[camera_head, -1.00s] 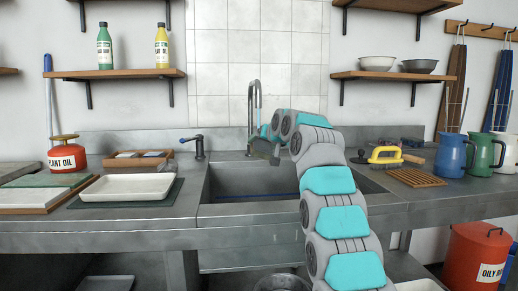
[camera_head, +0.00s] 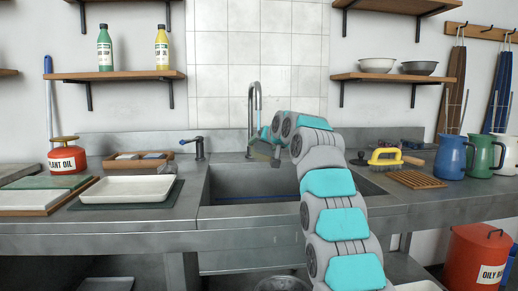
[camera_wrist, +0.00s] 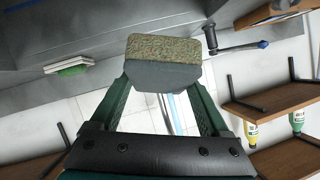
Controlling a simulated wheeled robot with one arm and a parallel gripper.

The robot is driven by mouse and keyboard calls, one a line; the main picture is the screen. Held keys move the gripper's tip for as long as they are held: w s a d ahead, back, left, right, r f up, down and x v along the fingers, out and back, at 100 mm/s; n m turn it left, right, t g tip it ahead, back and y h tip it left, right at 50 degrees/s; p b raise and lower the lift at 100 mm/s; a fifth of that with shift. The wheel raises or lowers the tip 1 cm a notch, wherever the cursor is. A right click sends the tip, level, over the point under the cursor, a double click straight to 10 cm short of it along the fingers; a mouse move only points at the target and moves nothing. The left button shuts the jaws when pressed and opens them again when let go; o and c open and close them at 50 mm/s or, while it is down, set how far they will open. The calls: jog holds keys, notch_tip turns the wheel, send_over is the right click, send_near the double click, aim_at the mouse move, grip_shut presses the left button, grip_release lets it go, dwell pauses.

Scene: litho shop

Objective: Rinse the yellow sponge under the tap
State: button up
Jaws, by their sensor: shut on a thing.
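My gripper (camera_wrist: 163,82) is shut on a block-shaped sponge (camera_wrist: 163,50) with a speckled olive-tan face and a grey side. No bright yellow shows on it. In the head view my gripper (camera_head: 264,151) is over the back of the sink, close to the tap's spout, and the sponge cannot be made out clearly. The tap (camera_head: 254,100) is a tall grey gooseneck behind the sink (camera_head: 240,182). In the wrist view part of a shiny pipe shows between my fingers. I cannot tell whether water runs.
A lever with a blue end (camera_head: 198,147) stands left of the sink. A white tray (camera_head: 128,189) lies further left. A green-and-white block (camera_wrist: 70,67) shows in the wrist view.

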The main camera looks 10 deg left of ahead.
jog(key=shift+d, duration=0.1)
jog(key=s+d+b, duration=0.4)
jog(key=d+b, duration=0.1)
jog(key=d, duration=0.1)
jog(key=shift+d+b, duration=0.4)
dwell(0.5)
dwell(1.1)
jog(key=s+d+r+p, duration=0.1)
jog(key=s+d+r, duration=0.1)
jog(key=d+r, duration=0.2)
jog(key=shift+s+d, duration=0.15)
jog(key=shift+d, duration=0.05)
dwell(0.4)
dwell(0.4)
